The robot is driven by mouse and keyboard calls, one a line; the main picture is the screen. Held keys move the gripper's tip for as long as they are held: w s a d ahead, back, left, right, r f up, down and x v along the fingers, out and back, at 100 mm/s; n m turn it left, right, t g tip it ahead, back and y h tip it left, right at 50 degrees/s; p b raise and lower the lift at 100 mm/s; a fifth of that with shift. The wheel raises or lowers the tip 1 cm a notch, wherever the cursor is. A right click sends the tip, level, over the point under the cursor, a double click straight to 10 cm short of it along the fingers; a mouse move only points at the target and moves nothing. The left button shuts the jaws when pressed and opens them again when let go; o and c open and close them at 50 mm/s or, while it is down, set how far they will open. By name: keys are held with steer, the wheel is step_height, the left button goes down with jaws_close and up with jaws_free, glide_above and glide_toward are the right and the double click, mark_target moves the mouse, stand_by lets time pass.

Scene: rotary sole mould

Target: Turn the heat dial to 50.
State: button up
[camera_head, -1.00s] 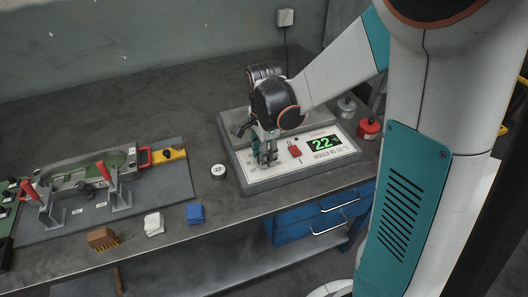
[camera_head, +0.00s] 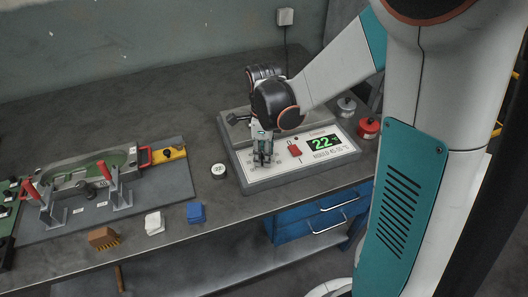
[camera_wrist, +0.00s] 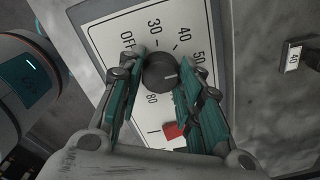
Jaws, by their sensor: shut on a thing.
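In the wrist view the heat dial (camera_wrist: 160,73) is a round black knob on a white panel (camera_wrist: 113,32) printed OFF, 30, 40, 50 and 80. Its short pale mark points right, roughly toward the 50 side; the right finger covers part of the scale, so the exact setting is unclear. My gripper (camera_wrist: 160,65) has one finger on each side of the dial and is shut on it. In the head view my gripper (camera_head: 263,160) hides the dial.
A red switch (camera_head: 294,150) sits right of my gripper on the panel. A round white-topped piece (camera_head: 218,171) stands just left of the unit. A red pot (camera_head: 368,127) and a grey pot (camera_head: 346,106) stand to the right. The clamp fixture (camera_head: 90,185) is at left.

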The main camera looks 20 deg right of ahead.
stand_by(0.4)
steer(key=o, duration=1.1)
step_height(320, 180, up, 12)
steer(key=shift+f, duration=0.1)
steer(key=s+r+n+t, duration=0.1)
steer(key=s+n+t, duration=0.1)
steer(key=s+n, duration=0.3)
steer(key=s+r+n+t, duration=0.1)
steer(key=s+n, duration=0.4)
steer(key=n, duration=0.6)
steer(key=s+r+n+t, duration=0.1)
steer(key=s+n+t, duration=0.3)
steer(key=n, duration=0.4)
steer(key=shift+s+r, duration=0.1)
steer(key=shift+s, duration=0.35)
